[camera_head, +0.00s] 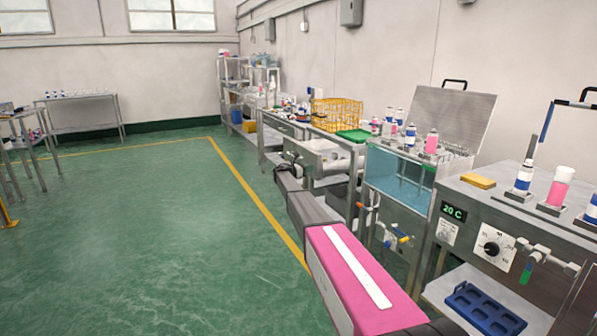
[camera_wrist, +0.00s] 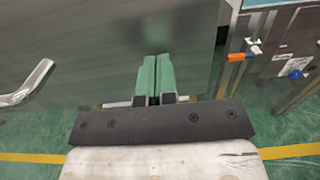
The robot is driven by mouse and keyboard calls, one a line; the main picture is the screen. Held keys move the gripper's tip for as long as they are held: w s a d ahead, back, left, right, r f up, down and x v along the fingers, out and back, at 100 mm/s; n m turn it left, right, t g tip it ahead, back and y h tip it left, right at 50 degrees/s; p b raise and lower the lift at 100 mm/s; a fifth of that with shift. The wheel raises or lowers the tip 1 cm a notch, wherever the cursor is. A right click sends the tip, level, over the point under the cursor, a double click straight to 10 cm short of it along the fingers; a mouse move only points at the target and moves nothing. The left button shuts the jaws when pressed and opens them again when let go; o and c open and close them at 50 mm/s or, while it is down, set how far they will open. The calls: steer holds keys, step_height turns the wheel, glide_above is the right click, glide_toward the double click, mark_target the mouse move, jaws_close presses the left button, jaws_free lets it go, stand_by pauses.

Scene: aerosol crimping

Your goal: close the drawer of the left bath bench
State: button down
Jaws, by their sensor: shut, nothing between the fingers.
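In the wrist view my gripper (camera_wrist: 156,65) has its two green fingers together and empty, pointing at a broad grey metal panel (camera_wrist: 85,50). A bar handle (camera_wrist: 28,84) is on the panel's left side, left of the fingers. The panel may be the drawer's front; I cannot tell whether the fingertips touch it. In the head view my arm reaches from the lower right toward a steel bench (camera_head: 272,130) left of the glass water tank (camera_head: 395,175).
The tank's lid (camera_head: 455,115) is raised. An orange-handled valve (camera_wrist: 238,57) is close to the fingers' right. A yellow basket (camera_head: 337,114) stands on the bench line. A control panel (camera_head: 492,248) is at right. The green floor (camera_head: 150,220) at left is clear.

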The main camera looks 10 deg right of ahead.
mark_target(319, 166)
steer(key=x, duration=2)
steer(key=shift+w+d+f, duration=0.1)
steer(key=shift+w+d, duration=0.05)
steer(key=shift+d, duration=0.25)
steer(key=shift+d, duration=0.15)
steer(key=v, duration=1.4)
steer(key=shift+a, duration=0.25)
steer(key=s+a+f+m+g+y, duration=0.1)
steer(key=s+a+f+m+y, duration=0.25)
steer(key=s, duration=0.95)
steer(key=s+f+m+g+y, duration=0.2)
steer(key=s+f+m, duration=0.3)
steer(key=s, duration=0.8)
steer(key=s+a+f+m+g+y, duration=0.1)
steer(key=s+a+f+m+y, duration=0.15)
steer(key=s+f, duration=0.7)
steer(key=s+a+m+y, duration=0.3)
steer(key=s, duration=0.8)
steer(key=s+a+r+m+g+y, duration=0.1)
steer(key=s+a+m+y, duration=0.2)
steer(key=s, duration=0.9)
steer(key=s+a+r+m+y, duration=0.1)
steer(key=s+a+m+y, duration=0.2)
steer(key=s, duration=0.8)
steer(key=shift+s+a+m+g, duration=0.3)
steer(key=shift+a+m, duration=0.5)
steer(key=shift+a, duration=0.35)
